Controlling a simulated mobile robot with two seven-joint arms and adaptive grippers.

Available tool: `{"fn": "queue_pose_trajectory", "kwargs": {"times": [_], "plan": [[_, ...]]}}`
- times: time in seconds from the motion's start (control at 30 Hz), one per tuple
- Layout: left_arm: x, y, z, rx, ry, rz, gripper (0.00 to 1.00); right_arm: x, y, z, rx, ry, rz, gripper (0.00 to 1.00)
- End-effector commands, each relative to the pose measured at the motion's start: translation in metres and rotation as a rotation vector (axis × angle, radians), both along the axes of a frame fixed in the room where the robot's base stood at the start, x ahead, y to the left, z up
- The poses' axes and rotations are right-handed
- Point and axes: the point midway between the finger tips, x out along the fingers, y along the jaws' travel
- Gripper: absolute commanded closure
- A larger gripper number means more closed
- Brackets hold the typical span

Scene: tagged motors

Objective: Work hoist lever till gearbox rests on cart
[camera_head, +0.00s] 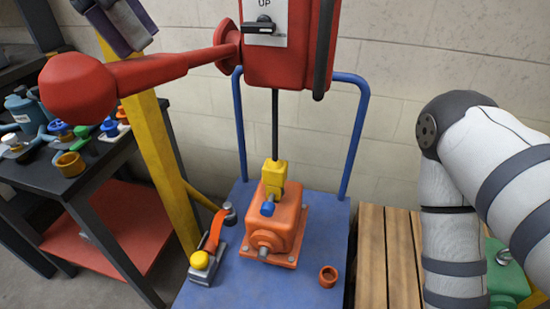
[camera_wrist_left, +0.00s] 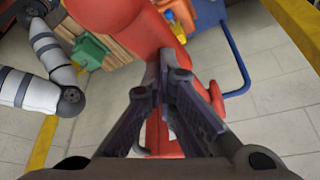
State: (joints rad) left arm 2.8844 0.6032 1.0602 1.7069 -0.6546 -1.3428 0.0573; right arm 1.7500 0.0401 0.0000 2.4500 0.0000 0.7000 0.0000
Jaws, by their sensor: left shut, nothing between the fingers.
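The red hoist (camera_head: 290,45) hangs at the top of the head view, with a black selector knob (camera_head: 262,27) below the word UP. Its red lever (camera_head: 160,70) reaches left to a round knob (camera_head: 75,85). My left gripper (camera_head: 135,45) is shut and empty above the lever; in the left wrist view its fingers (camera_wrist_left: 167,65) overlap the red lever (camera_wrist_left: 130,20). Contact cannot be told. The orange gearbox (camera_head: 278,232) hangs under a yellow hook block (camera_head: 274,172), at or just above the deck of the blue cart (camera_head: 300,285); I cannot tell whether it touches. My right gripper is out of view.
A yellow post (camera_head: 160,160) stands left of the cart. A dark bench (camera_head: 75,170) with several coloured parts is at the left. A ratchet strap (camera_head: 205,255) and an orange ring (camera_head: 328,276) lie on the cart. A wooden pallet (camera_head: 385,260) is at right, beside my right arm.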

Motion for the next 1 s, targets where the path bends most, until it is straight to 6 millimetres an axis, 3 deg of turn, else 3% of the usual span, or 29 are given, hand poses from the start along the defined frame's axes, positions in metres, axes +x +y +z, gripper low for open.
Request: {"fn": "queue_pose_trajectory", "kwargs": {"times": [0.33, 1.0], "plan": [[0.0, 0.0, -0.005, 0.002, 0.001, 0.0, 1.0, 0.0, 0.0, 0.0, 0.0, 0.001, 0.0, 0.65], [-0.009, 0.003, -0.051, 0.002, 0.002, 0.0, 1.0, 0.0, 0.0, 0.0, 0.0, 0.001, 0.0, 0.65]]}}
